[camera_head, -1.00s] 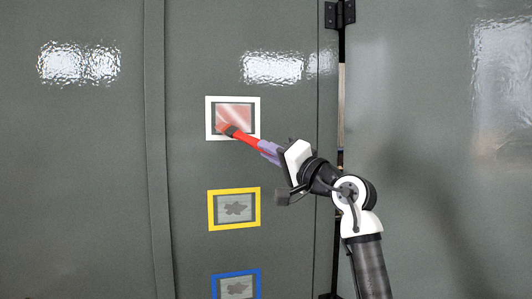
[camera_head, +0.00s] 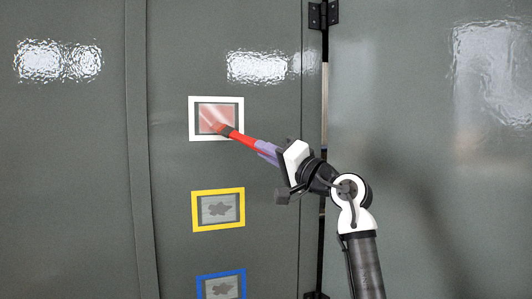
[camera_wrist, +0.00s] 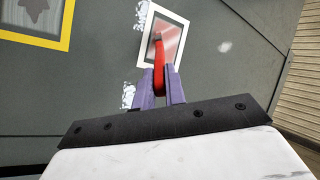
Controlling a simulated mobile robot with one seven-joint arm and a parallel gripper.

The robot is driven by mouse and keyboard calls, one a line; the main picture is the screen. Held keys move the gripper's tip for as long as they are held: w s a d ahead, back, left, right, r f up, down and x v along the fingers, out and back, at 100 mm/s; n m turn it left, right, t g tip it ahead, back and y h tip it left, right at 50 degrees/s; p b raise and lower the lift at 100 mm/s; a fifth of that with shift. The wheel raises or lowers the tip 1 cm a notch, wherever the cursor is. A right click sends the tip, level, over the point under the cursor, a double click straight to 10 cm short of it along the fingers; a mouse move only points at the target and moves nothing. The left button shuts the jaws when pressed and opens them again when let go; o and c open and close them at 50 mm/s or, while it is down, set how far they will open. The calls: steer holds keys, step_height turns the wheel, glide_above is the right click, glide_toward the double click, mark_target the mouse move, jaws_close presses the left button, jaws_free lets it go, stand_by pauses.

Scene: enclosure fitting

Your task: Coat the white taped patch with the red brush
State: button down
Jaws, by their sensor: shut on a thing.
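The white taped patch (camera_head: 194,131) is a white square frame on the grey cabinet wall. Most of the area inside it looks reddish, with a paler streak and grey strips at the sides. The red brush (camera_head: 242,138) has its dark head at the lower part of the patch, touching it or very close. My gripper (camera_head: 267,150) is shut on the brush handle, to the lower right of the patch. In the wrist view the purple fingers (camera_wrist: 161,88) hold the red brush (camera_wrist: 159,62), which reaches to the white frame (camera_wrist: 182,22). The bristle tips are hard to make out there.
A yellow taped patch (camera_head: 195,212) with a dark grey blotch is below the white one, and a blue taped patch (camera_head: 241,273) is below that. A hinge (camera_head: 324,14) and a vertical door gap run to the right. A raised seam runs to the left.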

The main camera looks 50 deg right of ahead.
steer(key=shift+s+a+b, duration=0.5)
steer(key=shift+s, duration=0.35)
steer(key=shift+s+a+b, duration=0.5)
steer(key=shift+s+a, duration=0.05)
steer(key=shift+s, duration=0.25)
steer(key=shift+s+a+b, duration=0.5)
steer(key=shift+s, duration=0.35)
steer(key=shift+s+a+b, duration=0.4)
steer(key=shift+s, duration=0.25)
steer(key=shift+s+a+b, duration=0.35)
steer(key=shift+s+b, duration=0.05)
steer(key=shift+s, duration=0.2)
steer(key=shift+w+a, duration=0.1)
